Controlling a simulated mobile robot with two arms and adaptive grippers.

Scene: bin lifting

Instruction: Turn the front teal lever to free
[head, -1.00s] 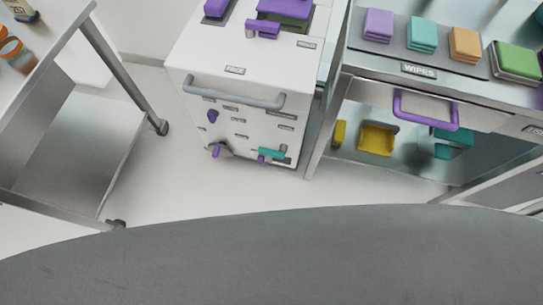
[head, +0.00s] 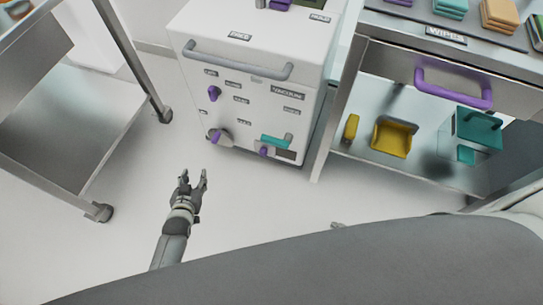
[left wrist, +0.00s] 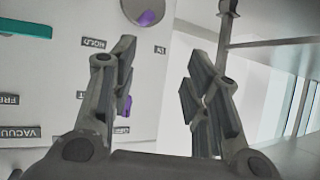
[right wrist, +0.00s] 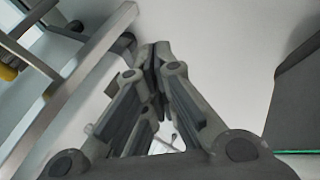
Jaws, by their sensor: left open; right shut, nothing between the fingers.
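The teal lever (head: 275,141) is on the lower right of the white cart's front (head: 240,100) and lies nearly level. In the left wrist view the teal lever (left wrist: 25,29) is at the upper left, partly cut off by the edge. My left gripper (head: 192,178) is open and empty, low in front of the cart, left of the lever and apart from it. Its open fingers also show in the left wrist view (left wrist: 160,65). My right gripper (right wrist: 155,50) is shut and empty; in the head view only a small bit shows above my grey body.
The cart front also has a grey handle bar (head: 235,65), a purple knob (head: 214,93), a round dial (head: 217,137) and small labels. A steel table (head: 350,85) with a purple-handled drawer stands right. A steel trolley (head: 70,130) stands left. The floor between is clear.

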